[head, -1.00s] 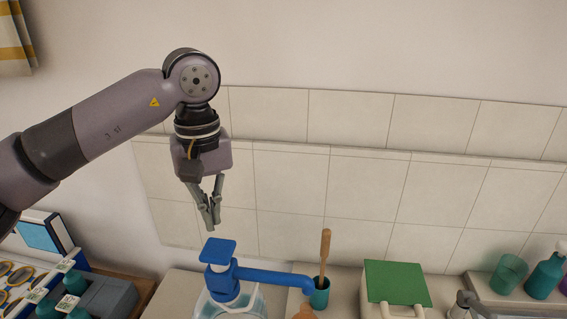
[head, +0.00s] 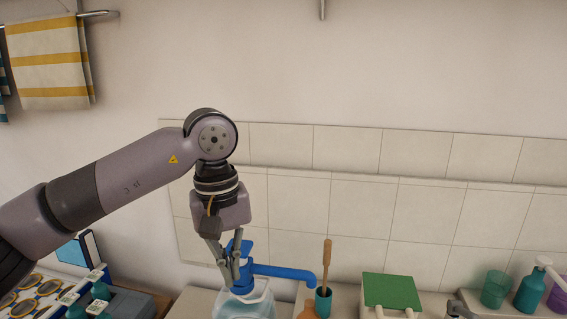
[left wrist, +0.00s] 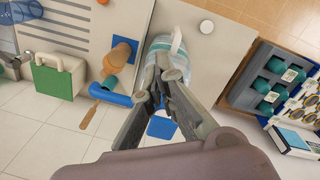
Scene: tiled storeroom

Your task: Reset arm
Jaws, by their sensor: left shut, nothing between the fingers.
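My left gripper (head: 232,280) hangs fingers-down from the arm that comes in from the left in the head view. Its fingers are shut with nothing between them. In the head view it overlaps the blue pump (head: 262,271) on a clear water jug (head: 245,305); I cannot tell whether they touch. In the left wrist view the closed fingers (left wrist: 162,95) cover part of the jug (left wrist: 165,45), and the blue pump top (left wrist: 161,128) shows beside them. My right gripper is not in view.
A teal cup with a wooden-handled tool (head: 326,270) stands right of the pump. Farther right are a green-lidded box (head: 391,291), a teal glass (head: 496,288) and a dispenser bottle (head: 530,292). Teal bottles (head: 100,290) stand at left. The tiled wall (head: 400,210) is behind.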

